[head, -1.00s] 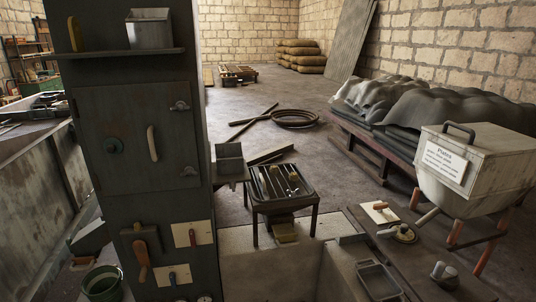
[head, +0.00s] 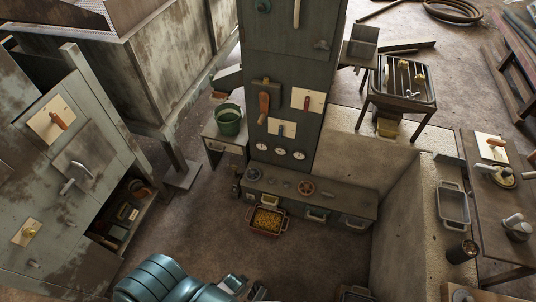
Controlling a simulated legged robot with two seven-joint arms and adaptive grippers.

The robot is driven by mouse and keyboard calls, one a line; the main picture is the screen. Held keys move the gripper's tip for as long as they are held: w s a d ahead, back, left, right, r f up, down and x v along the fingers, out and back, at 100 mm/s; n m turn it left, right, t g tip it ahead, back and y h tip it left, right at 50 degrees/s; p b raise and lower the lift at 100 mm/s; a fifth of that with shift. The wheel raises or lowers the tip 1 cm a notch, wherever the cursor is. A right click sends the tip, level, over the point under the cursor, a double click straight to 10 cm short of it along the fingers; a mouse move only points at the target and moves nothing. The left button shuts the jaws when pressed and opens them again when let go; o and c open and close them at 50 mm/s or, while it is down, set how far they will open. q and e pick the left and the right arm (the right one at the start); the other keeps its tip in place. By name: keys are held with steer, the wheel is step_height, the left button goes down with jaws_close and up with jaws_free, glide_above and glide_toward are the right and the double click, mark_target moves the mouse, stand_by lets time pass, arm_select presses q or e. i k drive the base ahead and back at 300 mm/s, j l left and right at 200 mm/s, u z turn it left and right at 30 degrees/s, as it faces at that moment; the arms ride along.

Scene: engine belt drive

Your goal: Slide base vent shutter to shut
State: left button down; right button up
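A low dark base unit (head: 335,202) stands at the foot of the tall grey column (head: 292,85). Its top carries several round knobs, and its front has small pale handles (head: 317,214). I cannot tell for certain which part is the base vent shutter, or how far it is open. My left gripper (head: 247,288) is at the bottom edge of the head view, at the end of a teal arm. It appears apart from the base unit, and its fingers are too small and cut off to read. My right gripper is not in view.
A red-rimmed tray of yellow pieces (head: 266,221) sits on the floor before the base unit. A green bucket (head: 229,121) stands on a small side table. A pale low wall (head: 402,225) rises at right, a cabinet (head: 75,160) at left. Open floor lies between.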

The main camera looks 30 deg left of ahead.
mark_target(250, 196)
steer(key=u, duration=1.15)
